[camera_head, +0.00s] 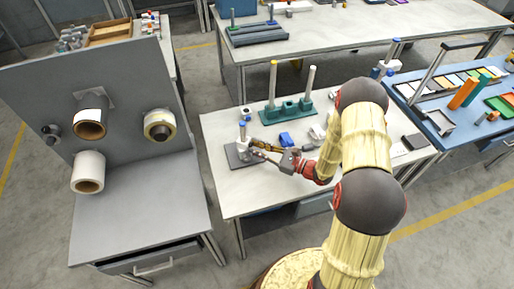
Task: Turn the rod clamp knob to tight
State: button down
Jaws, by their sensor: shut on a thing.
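The rod clamp stands on a dark grey base plate (234,161) at the left end of the middle bench. The jaws are shut on what appears to be the clamp knob. The knob is small and mostly hidden by the fingers, so its turn angle cannot be told.
A green rack (287,112) with two upright rods stands behind my gripper. A blue block (287,139) and small grey parts lie close to my wrist. A grey panel (110,95) with rolls stands to the left. The bench front (250,195) is clear.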

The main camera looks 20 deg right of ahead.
jog(key=shift+m+p, duration=0.35)
jog(key=shift+m, duration=0.35)
jog(key=c, duration=1.7)
grip_release()
jog(key=shift+o, duration=0.2)
jog(key=shift+d, duration=0.1)
jog(key=v, duration=1.2)
